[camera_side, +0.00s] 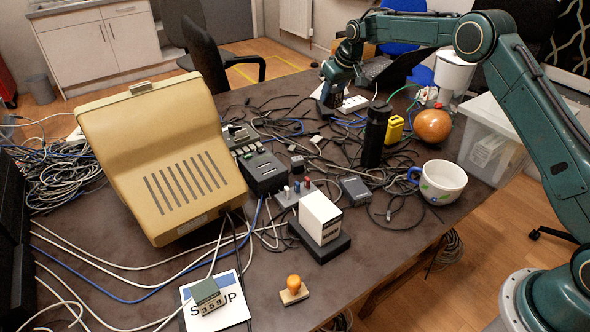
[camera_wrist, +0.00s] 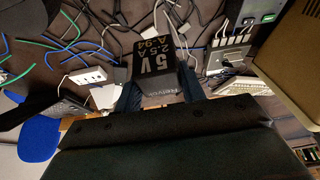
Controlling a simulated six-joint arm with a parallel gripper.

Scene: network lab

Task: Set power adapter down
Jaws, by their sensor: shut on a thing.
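The power adapter (camera_wrist: 155,66) is a dark block with pale print reading 5V 2.5A in the wrist view. My gripper (camera_wrist: 161,88) is shut on it, with one finger on each side. In the side view my gripper (camera_side: 330,100) is at the far part of the dark table (camera_side: 105,215), low over the cables. The adapter is hard to make out there. I cannot tell whether its underside touches the table.
A white socket strip (camera_side: 353,104) lies right of my gripper. Cables crowd the table around it. A black cylinder (camera_side: 375,135), yellow object (camera_side: 394,129), orange ball (camera_side: 432,126) and white mug (camera_side: 440,183) stand nearer. A beige monitor casing (camera_side: 160,150) fills the left.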

